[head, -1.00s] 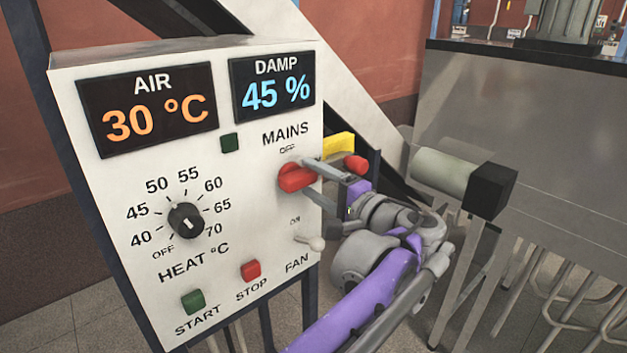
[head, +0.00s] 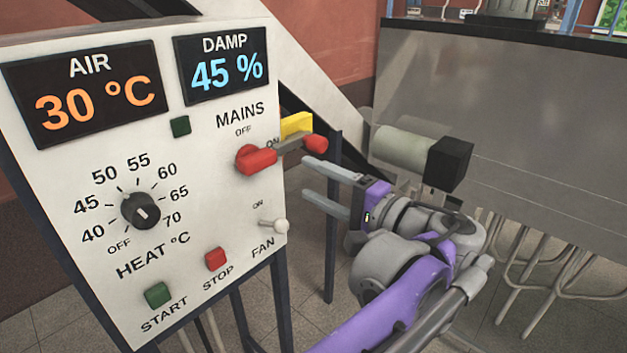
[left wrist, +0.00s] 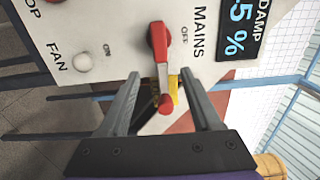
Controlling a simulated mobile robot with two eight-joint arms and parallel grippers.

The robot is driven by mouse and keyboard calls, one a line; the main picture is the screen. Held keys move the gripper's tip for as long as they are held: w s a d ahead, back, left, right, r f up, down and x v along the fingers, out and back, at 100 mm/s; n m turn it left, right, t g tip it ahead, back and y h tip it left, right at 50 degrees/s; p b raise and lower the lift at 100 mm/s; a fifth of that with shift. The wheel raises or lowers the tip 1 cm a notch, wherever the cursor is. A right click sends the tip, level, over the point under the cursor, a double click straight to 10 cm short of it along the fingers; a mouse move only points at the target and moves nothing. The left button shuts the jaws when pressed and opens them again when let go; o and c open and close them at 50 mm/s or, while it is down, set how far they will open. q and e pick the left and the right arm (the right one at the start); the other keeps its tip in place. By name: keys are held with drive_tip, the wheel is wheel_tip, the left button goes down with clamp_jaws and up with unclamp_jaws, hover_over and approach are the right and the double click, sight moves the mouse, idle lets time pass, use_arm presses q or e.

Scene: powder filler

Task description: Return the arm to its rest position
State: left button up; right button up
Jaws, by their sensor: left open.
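The control panel (head: 60,190) fills the left of the head view. Its red MAINS switch (head: 257,160) has a grey lever with a red knob (head: 316,144) sticking out past the panel's right edge, beside a yellow part (head: 297,125). My left gripper (head: 307,177) is open and empty, just right of the panel, with its fingertips below the knob and apart from the switch. In the left wrist view the switch (left wrist: 160,45) and its knob (left wrist: 166,105) show in line with the gap between the open fingers (left wrist: 160,76). My right gripper is out of view.
The white FAN toggle (head: 280,226) and the HEAT dial (head: 141,211) project from the panel. A pale cylinder with a black block (head: 450,163) juts out beyond my left wrist. A grey metal cabinet (head: 520,130) stands right, with bent metal tubes (head: 545,262) below.

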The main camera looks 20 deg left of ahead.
use_arm(q)
drive_tip(key=s+a+f+g+h, duration=0.1)
drive_tip(key=s+a+f+h, duration=0.25)
drive_tip(key=f, duration=0.55)
drive_tip(key=s+a+f+g+h, duration=0.1)
drive_tip(key=s+a+f+h, duration=0.25)
drive_tip(key=f, duration=0.65)
drive_tip(key=s+d+f+n+h, duration=0.2)
drive_tip(key=s+f+h, duration=0.2)
drive_tip(key=f, duration=0.5)
drive_tip(key=s+d+f+n+h, duration=0.2)
drive_tip(key=s+f+h, duration=0.3)
drive_tip(key=f, duration=0.4)
drive_tip(key=shift+s+d+f+n+t+h, duration=0.15)
drive_tip(key=shift+s+d+n+t+h, duration=0.2)
drive_tip(key=shift+s+d, duration=0.35)
